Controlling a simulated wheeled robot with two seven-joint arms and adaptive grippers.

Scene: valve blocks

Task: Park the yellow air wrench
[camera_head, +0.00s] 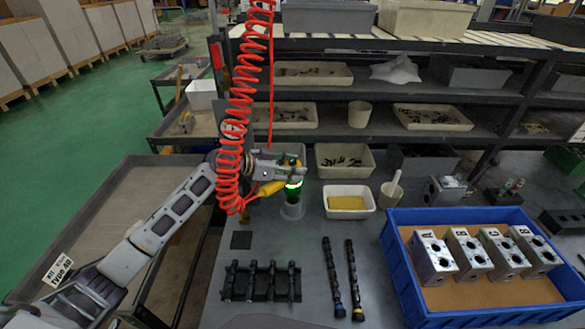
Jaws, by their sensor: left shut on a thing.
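The yellow air wrench (268,189) hangs at the lower end of the red coiled hose (238,125), its yellow handle slanting down to the left. My left gripper (301,170) comes in from the left and is shut on the wrench near its head. I cannot tell whether that part touches the cup. The fingers and hose hide part of the wrench. My right gripper is not in view.
A blue tray (397,250) with several lettered metal blocks stands at the right. Two black rods (332,275) and a dark rack (262,283) lie in front. A white bin with a yellow pad (347,203) stands right of the cup. Shelves with bins (430,116) rise behind.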

